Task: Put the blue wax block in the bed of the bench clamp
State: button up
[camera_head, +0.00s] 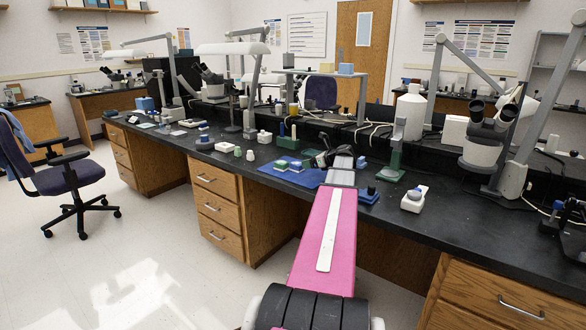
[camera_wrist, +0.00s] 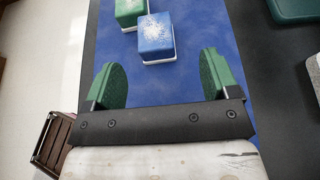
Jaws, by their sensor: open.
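In the wrist view the blue wax block (camera_wrist: 157,34), with a pale worn top and a white base, sits on a blue mat (camera_wrist: 165,125) ahead of my gripper. My gripper (camera_wrist: 162,80) is open and empty, its two green finger pads apart, with the block beyond them and not between them. In the head view my gripper (camera_head: 338,160) is over the right part of the blue mat (camera_head: 305,180), and my arm hides part of it. A green-based stand with a grey upright (camera_head: 395,150) stands right of the mat; I cannot tell if it is the bench clamp.
A green block (camera_wrist: 130,11) sits beside the blue one, up and left. A dark green base edge (camera_wrist: 294,10) shows at the wrist view's upper right. In the head view a white device (camera_head: 414,200) and a microscope (camera_head: 490,135) stand to the right on the black bench.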

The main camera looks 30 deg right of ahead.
aim_at(298, 163)
jog(key=x, duration=0.3)
jog(key=shift+f, duration=0.1)
jog(key=shift+a+x, duration=0.15)
jog(key=shift+x, duration=1.15)
jog(key=shift+a+x, duration=0.2)
jog(key=shift+x, duration=1.15)
jog(key=shift+s, duration=0.15)
jog(key=c, duration=1.1)
jog(key=shift+r, duration=0.2)
jog(key=shift+c, duration=0.2)
